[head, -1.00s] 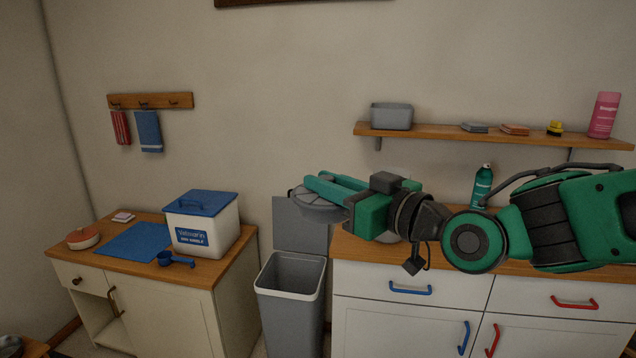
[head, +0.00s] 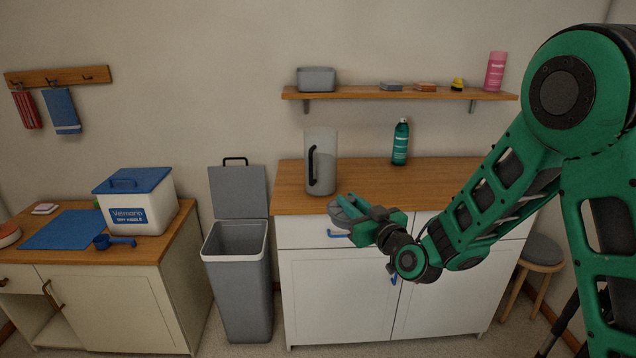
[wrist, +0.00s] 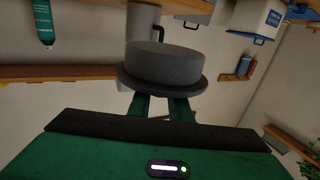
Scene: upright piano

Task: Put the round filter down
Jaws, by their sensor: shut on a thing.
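The round filter (wrist: 165,65) is a dark grey disc with a wider rim below a narrower drum. My gripper (head: 362,217) is shut on it. In the head view the filter (head: 345,208) is held in front of the white cabinet, near the front edge of the wooden counter (head: 440,180). It appears to be off the counter, in the air. In the wrist view my gripper (wrist: 165,105) has its two green fingers at the filter's rim, and the filter hides the fingertips.
A tall grey container (head: 321,160) with a black handle and a green bottle (head: 400,142) stand on the counter. An open grey bin (head: 238,270) is left of the cabinet. A blue-lidded box (head: 135,200) stands on the left cabinet. The counter's right part looks clear.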

